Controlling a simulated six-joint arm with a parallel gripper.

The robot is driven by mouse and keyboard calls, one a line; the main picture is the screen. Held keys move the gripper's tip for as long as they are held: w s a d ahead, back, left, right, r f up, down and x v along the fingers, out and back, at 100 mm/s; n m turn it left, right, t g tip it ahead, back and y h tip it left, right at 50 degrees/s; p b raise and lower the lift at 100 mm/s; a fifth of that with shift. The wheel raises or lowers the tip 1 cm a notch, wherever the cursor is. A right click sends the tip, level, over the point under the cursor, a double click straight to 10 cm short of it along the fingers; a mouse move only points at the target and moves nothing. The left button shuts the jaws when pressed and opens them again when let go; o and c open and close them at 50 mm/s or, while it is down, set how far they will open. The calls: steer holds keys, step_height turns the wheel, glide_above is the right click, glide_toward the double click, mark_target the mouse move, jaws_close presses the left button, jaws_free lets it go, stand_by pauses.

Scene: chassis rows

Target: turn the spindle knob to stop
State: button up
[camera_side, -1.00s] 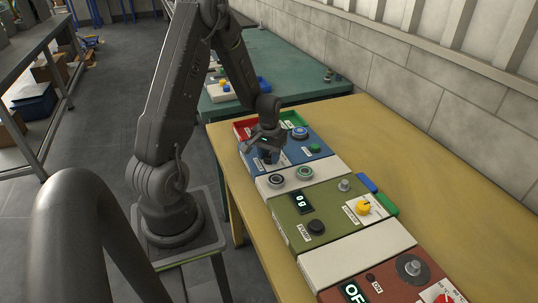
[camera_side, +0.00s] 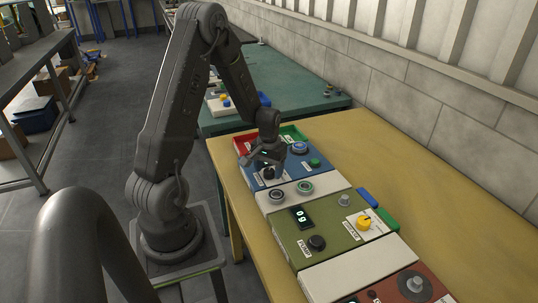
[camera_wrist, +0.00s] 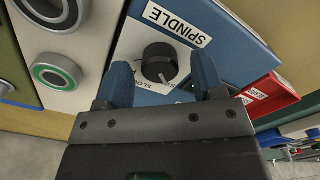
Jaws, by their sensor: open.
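The spindle knob (camera_wrist: 158,58) is a round black knob on the blue panel (camera_wrist: 240,40), beside a white SPINDLE label (camera_wrist: 177,24) that reads upside down. A pale pointer line on the knob points toward the bottom of the wrist view, near lettering that looks like SLOW. Other dial marks are partly hidden by my fingers. My gripper (camera_wrist: 163,76) is open, with one blue finger on each side of the knob and visible gaps. In the side view my gripper (camera_side: 265,158) is low over the blue panel.
Two round buttons stand on a pale strip (camera_side: 322,189) next to the blue panel. An olive panel (camera_side: 338,230) carries a display, a black knob and a yellow knob. Red and green trays (camera_side: 294,134) lie behind. The yellow table (camera_side: 420,190) is bare at right.

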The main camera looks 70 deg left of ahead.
mark_target(269, 170)
step_height(269, 170, up, 13)
stand_by(0.3)
steer(key=shift+r, duration=0.1)
steer(key=s+d+r+m+t+y, duration=0.1)
steer(key=d+r+m, duration=0.1)
steer(key=d+r, duration=0.35)
steer(key=s+d+r+m+t, duration=0.1)
steer(key=d+r+m+t, duration=0.15)
steer(key=d, duration=0.65)
steer(key=s+d+r+m+t+h, duration=0.1)
steer(key=s+d+r+m+t, duration=0.1)
steer(key=s+d, duration=0.6)
steer(key=shift+d+r+m, duration=0.75)
steer(key=shift+d+r, duration=0.2)
steer(key=shift+d, duration=0.1)
steer(key=shift+s, duration=0.1)
